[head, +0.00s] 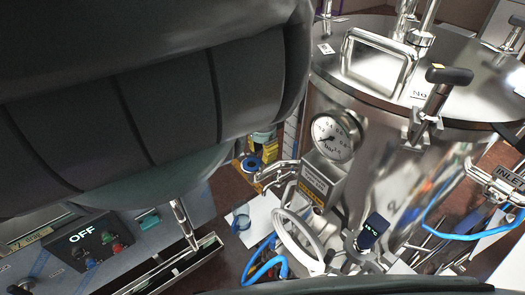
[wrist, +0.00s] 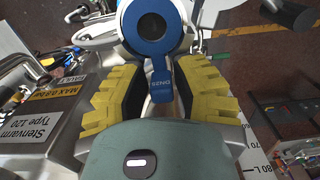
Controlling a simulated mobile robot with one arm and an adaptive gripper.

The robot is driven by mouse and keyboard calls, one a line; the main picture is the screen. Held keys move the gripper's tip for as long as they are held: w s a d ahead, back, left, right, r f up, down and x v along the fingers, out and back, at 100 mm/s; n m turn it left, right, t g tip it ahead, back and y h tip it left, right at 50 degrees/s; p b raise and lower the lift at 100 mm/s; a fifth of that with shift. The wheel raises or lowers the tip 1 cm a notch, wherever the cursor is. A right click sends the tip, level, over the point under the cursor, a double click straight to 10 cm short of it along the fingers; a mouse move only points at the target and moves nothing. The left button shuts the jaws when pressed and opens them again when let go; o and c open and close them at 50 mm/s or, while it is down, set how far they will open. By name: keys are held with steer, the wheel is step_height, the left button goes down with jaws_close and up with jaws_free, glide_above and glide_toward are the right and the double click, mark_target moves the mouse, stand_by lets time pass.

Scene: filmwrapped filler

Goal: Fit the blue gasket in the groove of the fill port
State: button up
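My gripper (wrist: 161,88) has yellow ridged pads and is closed in on this tab. The fill port (wrist: 152,24) shows as a pale metal rim with a dark bore, in line with the ring. I cannot tell whether the ring sits in the groove or just in front of it. In the head view the blue gasket (head: 251,163) is small, just below my yellow pads (head: 267,150); my arm covers much of the left.
A steel tank (head: 390,180) with a pressure gauge (head: 336,136) stands close on the right. Clamp handles, a labelled box and blue and white hoses (head: 264,268) crowd the area below. A control panel (head: 95,243) reading OFF is at lower left.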

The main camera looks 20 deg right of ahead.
steer(key=shift+o, duration=1.4)
step_height(320, 180, up, 6)
steer(key=shift+f, duration=0.15)
steer(key=shift+r, duration=0.85)
steer(key=shift+d, duration=0.1)
